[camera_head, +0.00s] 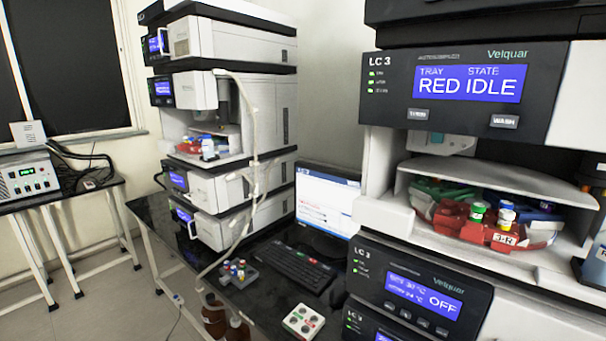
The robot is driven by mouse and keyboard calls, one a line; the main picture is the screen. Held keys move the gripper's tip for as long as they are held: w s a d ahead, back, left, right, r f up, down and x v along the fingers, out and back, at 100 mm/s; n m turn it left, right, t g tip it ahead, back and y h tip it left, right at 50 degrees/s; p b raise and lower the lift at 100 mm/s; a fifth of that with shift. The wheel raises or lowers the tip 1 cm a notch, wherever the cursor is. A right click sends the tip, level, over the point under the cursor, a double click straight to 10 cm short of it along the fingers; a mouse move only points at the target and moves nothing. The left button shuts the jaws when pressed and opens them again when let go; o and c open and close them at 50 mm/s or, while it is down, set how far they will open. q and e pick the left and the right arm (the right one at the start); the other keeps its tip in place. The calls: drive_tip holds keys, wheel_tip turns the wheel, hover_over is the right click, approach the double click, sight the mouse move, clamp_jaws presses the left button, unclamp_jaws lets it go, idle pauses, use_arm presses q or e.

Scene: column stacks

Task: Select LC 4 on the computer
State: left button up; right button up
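The computer monitor (327,204) stands on the black bench between two instrument stacks. Its screen is lit, with a blue header that seems to read LC 3 and small lines of text below that are too fine to read. The right stack hides part of its right side. The black keyboard (291,268) lies in front of it, with a few green and red keys along its far edge. Neither of my grippers shows in the head view.
The right stack, labelled LC 3 (381,61), stands close; its display (468,84) reads RED IDLE. The left stack (230,110) stands farther back.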

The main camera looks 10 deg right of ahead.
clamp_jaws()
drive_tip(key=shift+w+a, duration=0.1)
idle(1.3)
